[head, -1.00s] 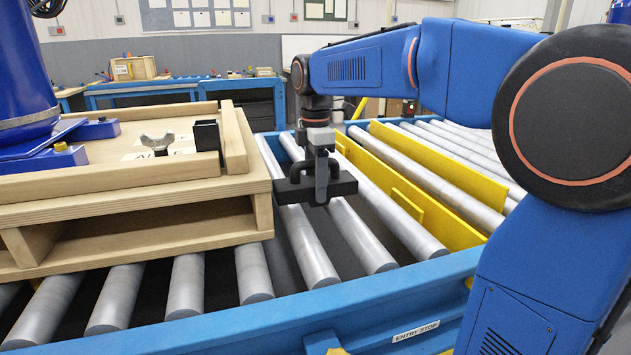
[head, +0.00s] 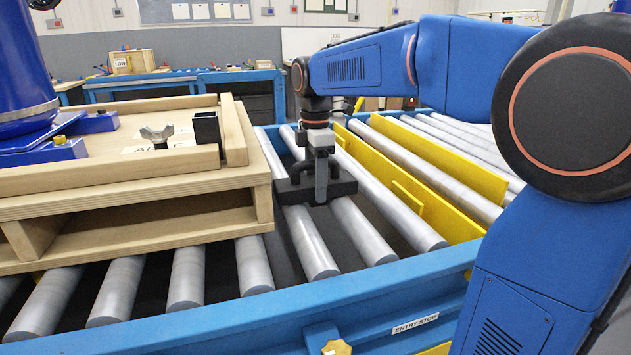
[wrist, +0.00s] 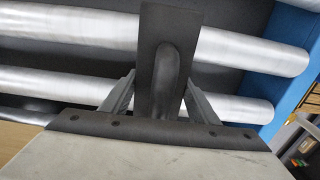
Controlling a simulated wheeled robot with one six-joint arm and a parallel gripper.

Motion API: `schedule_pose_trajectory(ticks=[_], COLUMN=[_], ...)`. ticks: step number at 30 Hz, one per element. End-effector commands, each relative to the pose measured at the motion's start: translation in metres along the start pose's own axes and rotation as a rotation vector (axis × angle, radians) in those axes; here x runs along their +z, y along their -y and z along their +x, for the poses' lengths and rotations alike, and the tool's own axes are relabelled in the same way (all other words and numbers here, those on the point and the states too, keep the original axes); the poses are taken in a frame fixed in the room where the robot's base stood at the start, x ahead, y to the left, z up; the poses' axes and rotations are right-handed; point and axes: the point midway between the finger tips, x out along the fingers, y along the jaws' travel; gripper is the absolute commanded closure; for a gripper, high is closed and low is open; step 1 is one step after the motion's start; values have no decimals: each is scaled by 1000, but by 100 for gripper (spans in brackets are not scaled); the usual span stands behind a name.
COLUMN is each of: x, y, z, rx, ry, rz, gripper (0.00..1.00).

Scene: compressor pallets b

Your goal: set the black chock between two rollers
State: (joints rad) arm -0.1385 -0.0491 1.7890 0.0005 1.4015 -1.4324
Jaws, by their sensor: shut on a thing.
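The black chock (head: 342,188) is a dark block with a loop handle on top; it lies across the grey rollers in the head view. It also shows in the wrist view (wrist: 157,27), lengthwise over the rollers. My gripper (head: 321,180) is shut on the chock's handle, with one finger either side of it in the wrist view (wrist: 151,98). The chock is at the level of two neighbouring rollers (head: 313,250) and (head: 362,232). Whether its underside touches them or sits in the gap is hidden.
A wooden pallet (head: 130,190) with a wing-nut clamp (head: 157,136) and a blue machine (head: 25,70) stands close left of the chock. A yellow divider (head: 430,217) runs along the right. The blue conveyor frame (head: 250,317) borders the front.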

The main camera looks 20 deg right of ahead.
Motion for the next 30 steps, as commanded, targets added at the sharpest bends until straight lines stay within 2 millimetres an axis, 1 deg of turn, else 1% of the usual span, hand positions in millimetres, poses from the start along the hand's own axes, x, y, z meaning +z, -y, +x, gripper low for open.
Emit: schedule_pose_trajectory(ticks=[5, 6, 8, 9, 17, 20, 23, 26, 30], x=[0, 0, 0, 0, 0, 0, 0, 0, 0], y=[0, 0, 0, 0, 0, 0, -1, -1, -1], z=[3, 4, 4, 4, 4, 0, -9, -25, -53], rx=[0, 0, 0, 0, 0, 1, 2, 3, 3], ry=[0, 0, 0, 0, 0, 0, 0, 0, 0], rz=[0, 0, 0, 0, 0, 0, 0, 0, 0], gripper=[77, 43, 29, 24, 24, 24, 24, 24, 24])
